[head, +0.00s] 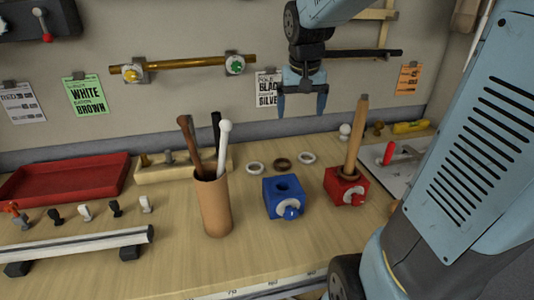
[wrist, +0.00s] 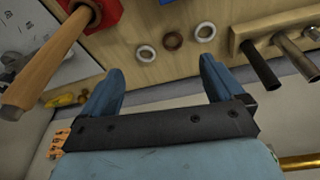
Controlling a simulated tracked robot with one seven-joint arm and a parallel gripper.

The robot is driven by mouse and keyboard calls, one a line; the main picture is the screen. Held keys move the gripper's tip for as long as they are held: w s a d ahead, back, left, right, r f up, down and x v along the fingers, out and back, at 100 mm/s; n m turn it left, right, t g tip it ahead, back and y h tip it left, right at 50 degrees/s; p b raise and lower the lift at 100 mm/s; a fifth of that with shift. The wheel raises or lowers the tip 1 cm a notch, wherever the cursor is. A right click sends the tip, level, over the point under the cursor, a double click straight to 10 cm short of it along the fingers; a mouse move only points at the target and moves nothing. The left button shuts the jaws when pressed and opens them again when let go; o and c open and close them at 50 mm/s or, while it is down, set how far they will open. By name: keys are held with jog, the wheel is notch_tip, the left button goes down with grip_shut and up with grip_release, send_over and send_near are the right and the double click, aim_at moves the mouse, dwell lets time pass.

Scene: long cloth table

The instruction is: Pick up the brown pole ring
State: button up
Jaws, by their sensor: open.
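The brown pole ring (head: 281,164) lies flat on the wooden table between two white rings, one on the left (head: 255,168) and one on the right (head: 307,157). In the wrist view the brown ring (wrist: 172,41) shows beyond the fingertips, again between the white rings (wrist: 205,32) (wrist: 146,53). My gripper (head: 302,110) is open and empty, pointing down, well above the table and behind the rings, near the wall. In the wrist view its two blue fingers (wrist: 161,68) are spread wide apart.
A wooden pole (head: 356,135) stands tilted in a red block (head: 345,190), right of the rings. A blue block (head: 283,203) sits in front of them. A brown cup (head: 215,208) with poles stands to the left. A wooden rack (head: 160,173) stands behind the cup.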

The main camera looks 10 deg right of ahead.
jog(key=w+d+f+m+g, duration=0.1)
jog(key=w+f+m+g, duration=0.15)
jog(key=w+f, duration=1.1)
send_over(282, 165)
jog(key=shift+n+y, duration=0.4)
jog(key=shift+n, duration=0.05)
notch_tip(282, 165, down, 7)
jog(key=shift+d, duration=0.15)
jog(key=shift+s+f, duration=0.1)
jog(key=shift+f, duration=2.55)
jog(key=shift+c, duration=0.4)
jog(key=c, duration=1)
jog(key=shift+r, duration=0.1)
jog(key=shift+c, duration=0.2)
